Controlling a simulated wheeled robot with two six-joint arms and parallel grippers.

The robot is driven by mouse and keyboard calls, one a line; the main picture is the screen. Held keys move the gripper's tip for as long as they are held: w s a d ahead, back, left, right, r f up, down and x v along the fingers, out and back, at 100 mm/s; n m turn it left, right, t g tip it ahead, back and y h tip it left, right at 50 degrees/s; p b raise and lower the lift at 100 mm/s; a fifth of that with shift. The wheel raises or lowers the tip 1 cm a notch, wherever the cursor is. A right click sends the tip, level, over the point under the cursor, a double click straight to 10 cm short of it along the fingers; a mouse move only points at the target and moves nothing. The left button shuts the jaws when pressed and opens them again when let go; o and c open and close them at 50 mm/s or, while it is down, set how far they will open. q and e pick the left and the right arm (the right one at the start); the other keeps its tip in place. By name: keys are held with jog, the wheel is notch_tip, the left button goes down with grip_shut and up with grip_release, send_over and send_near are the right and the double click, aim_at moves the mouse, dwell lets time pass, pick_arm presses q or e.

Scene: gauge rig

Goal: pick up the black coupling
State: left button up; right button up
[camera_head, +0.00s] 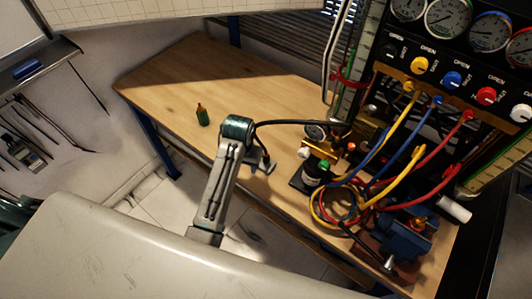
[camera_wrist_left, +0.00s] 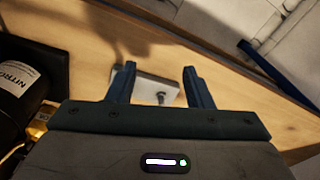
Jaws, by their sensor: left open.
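My left gripper (camera_head: 263,166) hangs over the front part of the wooden bench, left of the hoses. In the left wrist view its two dark fingers (camera_wrist_left: 160,84) stand apart with nothing gripped. A pale flat plate (camera_wrist_left: 146,86) lies on the bench beyond and between the fingertips. A small dark piece (camera_wrist_left: 161,98) shows at the plate's near edge; it may be the black coupling, but it is too small to tell. I cannot make out the coupling for certain in the head view. My right gripper is out of view.
Coiled hoses (camera_head: 345,205), a blue vice (camera_head: 405,238) and the gauge panel (camera_head: 450,55) crowd the right. A black labelled cylinder (camera_wrist_left: 22,85) stands close left in the wrist view.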

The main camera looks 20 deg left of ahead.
aim_at(266, 153)
pick_arm(q)
jog(key=shift+g, duration=0.5)
jog(key=w+d+r, duration=0.1)
jog(key=w+r, duration=0.1)
jog(key=w+d+r, duration=0.1)
jog(key=w+r, duration=0.1)
jog(key=w+d+r, duration=0.2)
jog(key=w, duration=0.1)
jog(key=shift+w+r+p, duration=0.1)
jog(key=shift+p, duration=0.3)
jog(key=shift+w+d, duration=0.1)
jog(key=shift+d, duration=0.05)
notch_tip(266, 153, down, 5)
jog(key=shift+r+p, duration=0.1)
jog(key=shift+p, duration=0.65)
jog(key=shift+d+f+p, duration=0.1)
jog(key=shift+f+p, duration=0.35)
jog(key=shift+f, duration=0.1)
jog(key=f+p, duration=0.1)
jog(key=f, duration=0.2)
jog(key=shift+d+f+p, duration=0.2)
jog(key=shift+p, duration=0.15)
jog(key=shift+f, duration=0.6)
grip_shut()
jog(key=shift+r, duration=0.1)
